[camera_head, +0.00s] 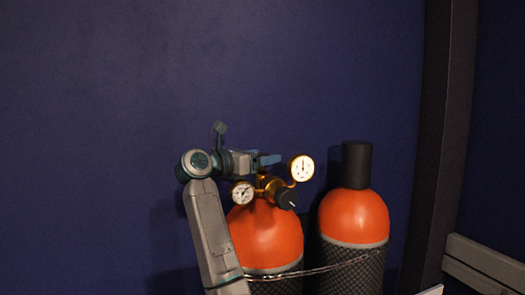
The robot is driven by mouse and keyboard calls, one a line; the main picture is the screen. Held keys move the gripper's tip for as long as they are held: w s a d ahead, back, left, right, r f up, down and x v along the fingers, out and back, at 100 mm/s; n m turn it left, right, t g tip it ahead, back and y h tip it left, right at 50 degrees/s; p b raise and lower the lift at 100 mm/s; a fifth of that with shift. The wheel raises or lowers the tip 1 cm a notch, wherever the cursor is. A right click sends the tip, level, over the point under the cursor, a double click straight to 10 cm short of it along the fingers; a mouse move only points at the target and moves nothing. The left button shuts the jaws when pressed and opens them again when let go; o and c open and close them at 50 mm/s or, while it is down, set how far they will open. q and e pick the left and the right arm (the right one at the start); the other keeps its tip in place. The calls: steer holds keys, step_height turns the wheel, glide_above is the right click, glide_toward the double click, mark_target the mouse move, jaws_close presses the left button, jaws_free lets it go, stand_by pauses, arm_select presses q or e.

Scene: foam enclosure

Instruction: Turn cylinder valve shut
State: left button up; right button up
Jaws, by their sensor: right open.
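An orange-topped cylinder (265,240) stands at the middle bottom. A brass valve and regulator assembly (272,185) sits on its top. It carries a round white gauge (243,193) at left and another white gauge (302,168) at right, plus a dark knob (286,201) at front. My right gripper (268,160) is open, with its blue fingers at the top of the brass valve. The fingers overlap the valve's upper end, so its top is partly hidden and I cannot tell whether they touch it. My left gripper is not in view.
A second orange cylinder (354,217) with a black cap (356,164) stands close at right. A chain (325,268) runs across both cylinders. A dark blue wall (110,100) is behind. A dark upright post (447,120) and a grey rail (485,264) are at right.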

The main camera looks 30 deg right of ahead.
steer(key=shift+d+r, duration=0.1)
steer(key=shift+d, duration=0.05)
steer(key=shift+c, duration=0.7)
steer(key=c, duration=0.8)
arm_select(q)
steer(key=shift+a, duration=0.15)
